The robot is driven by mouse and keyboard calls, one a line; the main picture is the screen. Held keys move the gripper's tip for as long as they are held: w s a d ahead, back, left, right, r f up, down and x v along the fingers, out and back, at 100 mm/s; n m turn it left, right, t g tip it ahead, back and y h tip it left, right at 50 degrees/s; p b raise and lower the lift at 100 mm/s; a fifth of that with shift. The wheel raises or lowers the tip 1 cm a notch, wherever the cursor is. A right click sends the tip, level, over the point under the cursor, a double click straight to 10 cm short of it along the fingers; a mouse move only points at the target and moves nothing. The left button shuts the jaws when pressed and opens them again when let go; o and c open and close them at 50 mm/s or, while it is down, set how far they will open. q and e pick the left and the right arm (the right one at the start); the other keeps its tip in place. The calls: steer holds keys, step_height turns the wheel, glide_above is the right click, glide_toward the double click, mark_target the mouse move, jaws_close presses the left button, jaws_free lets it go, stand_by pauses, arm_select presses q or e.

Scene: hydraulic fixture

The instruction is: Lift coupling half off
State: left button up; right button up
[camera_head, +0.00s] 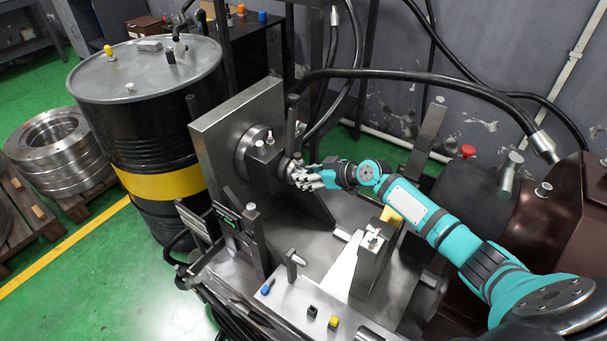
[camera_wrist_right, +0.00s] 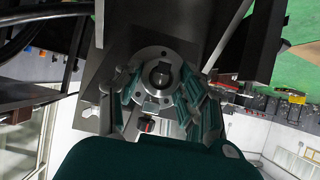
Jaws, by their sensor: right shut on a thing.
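The coupling half (camera_wrist_right: 155,78) is a round metal flange with bolt holes and a dark centre bore. In the right wrist view it sits between the fingers of my right gripper (camera_wrist_right: 166,98), which is shut on it from both sides. In the head view my right gripper (camera_head: 304,176) reaches in from the right, and the coupling half (camera_head: 289,168) is mostly hidden by the fingers. It is at the front of a dark block (camera_head: 265,158) fixed to the large grey plate (camera_head: 222,140). I cannot tell whether it touches the block. My left gripper is not in view.
A black drum (camera_head: 150,120) with a yellow band stands left of the plate. Stacked metal rings (camera_head: 55,150) lie on a pallet. A grey post (camera_head: 372,258) stands below my right arm. Black hoses (camera_head: 420,78) arch behind it. A front panel (camera_head: 300,310) carries buttons.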

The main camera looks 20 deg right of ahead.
steer(key=shift+d, duration=0.1)
stand_by(0.7)
steer(key=s+d, duration=0.4)
steer(key=s, duration=0.3)
steer(key=shift+b, duration=0.45)
stand_by(0.6)
